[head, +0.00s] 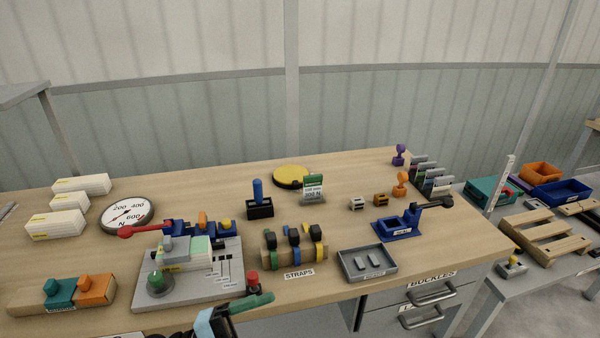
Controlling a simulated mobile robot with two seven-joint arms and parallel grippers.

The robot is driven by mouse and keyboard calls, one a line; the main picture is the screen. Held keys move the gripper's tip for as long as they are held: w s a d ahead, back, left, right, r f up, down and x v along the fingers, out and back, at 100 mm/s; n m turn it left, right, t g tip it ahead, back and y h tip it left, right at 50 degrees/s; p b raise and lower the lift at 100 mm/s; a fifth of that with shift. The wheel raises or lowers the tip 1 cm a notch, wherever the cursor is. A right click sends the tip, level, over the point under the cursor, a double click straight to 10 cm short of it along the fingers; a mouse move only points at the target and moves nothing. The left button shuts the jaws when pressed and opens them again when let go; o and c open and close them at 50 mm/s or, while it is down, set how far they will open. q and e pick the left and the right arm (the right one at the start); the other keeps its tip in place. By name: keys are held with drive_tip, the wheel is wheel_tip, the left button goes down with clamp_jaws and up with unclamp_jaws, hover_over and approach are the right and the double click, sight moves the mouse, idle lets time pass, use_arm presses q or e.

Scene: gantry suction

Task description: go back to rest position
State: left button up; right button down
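Neither of my grippers shows clearly in the head view. At the bottom edge, a black and light-blue part (212,324) is cut off by the frame, next to a dark green bar (250,304). I cannot tell whether it is a tool or part of an arm. The wooden workbench (350,215) spreads out in front of me with its items standing apart on it. A grey machine (190,262) with a red-knobbed lever stands at its front left.
A strap rack (293,257), a grey tray (367,263) and a blue tool (398,225) line the front right. A dial gauge (127,215) and white boxes (55,223) stand left. A lower table with a wooden pallet (545,240) is at right. Bare wood shows mid-bench.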

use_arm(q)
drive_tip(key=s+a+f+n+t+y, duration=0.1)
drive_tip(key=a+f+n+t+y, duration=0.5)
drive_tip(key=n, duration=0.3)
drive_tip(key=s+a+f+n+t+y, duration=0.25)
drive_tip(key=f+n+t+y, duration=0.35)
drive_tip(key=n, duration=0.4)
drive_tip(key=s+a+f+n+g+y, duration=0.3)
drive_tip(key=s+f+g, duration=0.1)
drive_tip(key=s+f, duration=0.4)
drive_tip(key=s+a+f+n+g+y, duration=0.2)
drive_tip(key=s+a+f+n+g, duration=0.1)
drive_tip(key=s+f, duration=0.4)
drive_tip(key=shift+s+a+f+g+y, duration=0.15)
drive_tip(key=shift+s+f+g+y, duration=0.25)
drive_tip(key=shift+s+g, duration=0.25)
